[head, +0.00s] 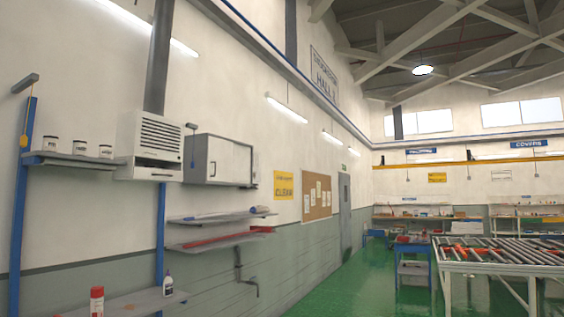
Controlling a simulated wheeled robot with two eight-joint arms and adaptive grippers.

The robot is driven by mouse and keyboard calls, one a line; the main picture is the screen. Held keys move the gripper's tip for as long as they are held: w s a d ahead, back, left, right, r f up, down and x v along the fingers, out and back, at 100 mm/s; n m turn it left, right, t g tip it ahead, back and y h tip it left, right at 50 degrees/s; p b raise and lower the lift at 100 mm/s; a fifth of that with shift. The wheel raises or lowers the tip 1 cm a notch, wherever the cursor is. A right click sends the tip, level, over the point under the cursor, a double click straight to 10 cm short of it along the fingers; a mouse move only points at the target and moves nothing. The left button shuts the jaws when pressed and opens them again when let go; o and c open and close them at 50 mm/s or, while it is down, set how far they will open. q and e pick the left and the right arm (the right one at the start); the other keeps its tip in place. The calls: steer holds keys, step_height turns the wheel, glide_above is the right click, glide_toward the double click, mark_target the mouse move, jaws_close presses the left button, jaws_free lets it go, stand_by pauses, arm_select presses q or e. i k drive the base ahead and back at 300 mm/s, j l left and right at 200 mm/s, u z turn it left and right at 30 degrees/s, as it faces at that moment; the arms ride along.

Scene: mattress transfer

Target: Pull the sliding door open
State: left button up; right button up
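Neither of my grippers shows in the head view. A narrow grey door (345,212) stands in the left wall, far down the hall, and looks shut. I cannot tell from here whether it slides. A grey wall cabinet (222,160) hangs nearer on the same wall, with its front closed. No other door can be made out.
Wall shelves (75,159) hold white tubs. A lower shelf (140,302) carries bottles. A roller table (495,253) stands at the right, with a blue-framed cart (413,262) beside it. Green floor (345,287) lies open between the wall and the cart.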

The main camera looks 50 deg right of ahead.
mark_target(220, 152)
steer(key=z, duration=1.15)
steer(key=i, duration=0.65)
